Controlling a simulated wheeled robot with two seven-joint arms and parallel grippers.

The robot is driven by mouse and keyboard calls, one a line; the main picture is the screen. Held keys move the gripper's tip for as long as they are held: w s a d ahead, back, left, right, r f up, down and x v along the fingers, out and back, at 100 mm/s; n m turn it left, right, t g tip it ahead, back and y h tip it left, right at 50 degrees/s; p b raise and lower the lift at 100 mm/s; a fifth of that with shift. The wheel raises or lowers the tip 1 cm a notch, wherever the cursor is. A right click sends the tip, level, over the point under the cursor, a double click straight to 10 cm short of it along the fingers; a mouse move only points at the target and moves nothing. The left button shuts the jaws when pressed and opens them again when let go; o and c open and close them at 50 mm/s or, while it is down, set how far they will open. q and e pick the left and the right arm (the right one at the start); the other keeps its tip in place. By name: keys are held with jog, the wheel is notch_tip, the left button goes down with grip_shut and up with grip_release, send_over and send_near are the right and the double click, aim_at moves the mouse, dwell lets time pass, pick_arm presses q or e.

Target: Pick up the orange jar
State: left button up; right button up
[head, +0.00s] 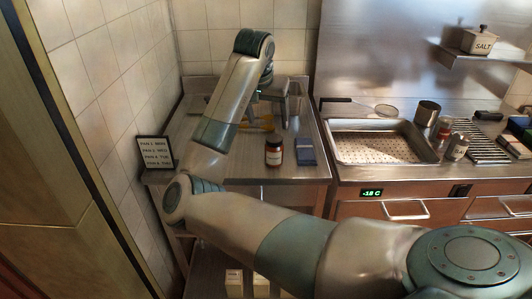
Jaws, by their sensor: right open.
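An amber-orange jar with a dark lid and a white label (274,152) stands upright on the left steel counter. My right gripper (268,112) is open, with its fingers pointing down. It is beyond the jar in the picture, toward the back wall, and looks apart from it. My right arm comes in from the right and bends up over the counter's left part. My left gripper is not in view.
A dark blue box (305,151) lies close to the jar's right. A yellow item (262,125) shows partly behind the gripper. A menu sign (155,152) stands at the counter's left edge. A perforated steel tray (345,158) is set in the right counter.

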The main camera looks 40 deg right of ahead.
aim_at(272, 141)
jog(key=shift+a+r, duration=0.1)
jog(key=shift+a, duration=0.05)
jog(key=p+x, duration=0.3)
jog(key=x, duration=0.8)
jog(key=shift+w+d+f, duration=0.1)
jog(key=shift+d+f, duration=0.15)
jog(key=shift+f, duration=0.35)
